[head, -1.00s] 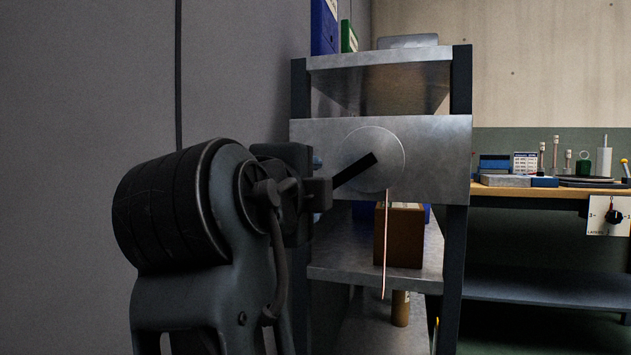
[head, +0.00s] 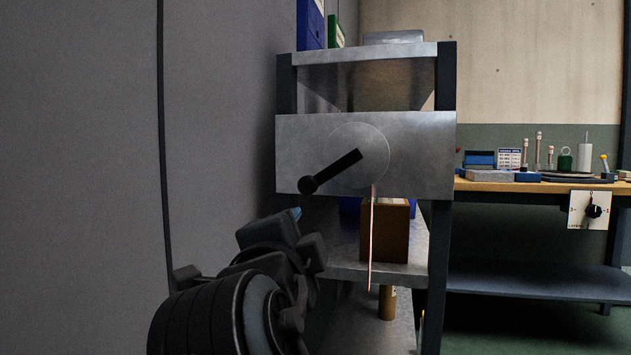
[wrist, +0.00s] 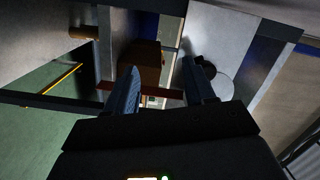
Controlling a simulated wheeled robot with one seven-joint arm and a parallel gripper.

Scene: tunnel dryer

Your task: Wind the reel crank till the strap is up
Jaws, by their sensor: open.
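The reel's round disc (head: 372,138) sits on a metal plate (head: 420,150) across the shelf front. Its black crank (head: 335,170) points down and left, ending in a round black knob (head: 308,185). A thin pinkish strap (head: 372,240) hangs from under the disc past the shelf below. My gripper (head: 298,214) is below the knob and apart from it; one blue fingertip shows. In the wrist view my gripper (wrist: 160,85) has its two blue fingers spread, with nothing seen held. The disc (wrist: 222,88) and dark knob (wrist: 205,66) lie by the right finger.
A brown box (head: 385,232) stands on the shelf (head: 345,268) behind the strap, with a brown cylinder (head: 387,302) lower down. A grey wall (head: 215,120) closes the left side. A workbench (head: 540,187) with small items and a dial panel (head: 589,210) stands at right.

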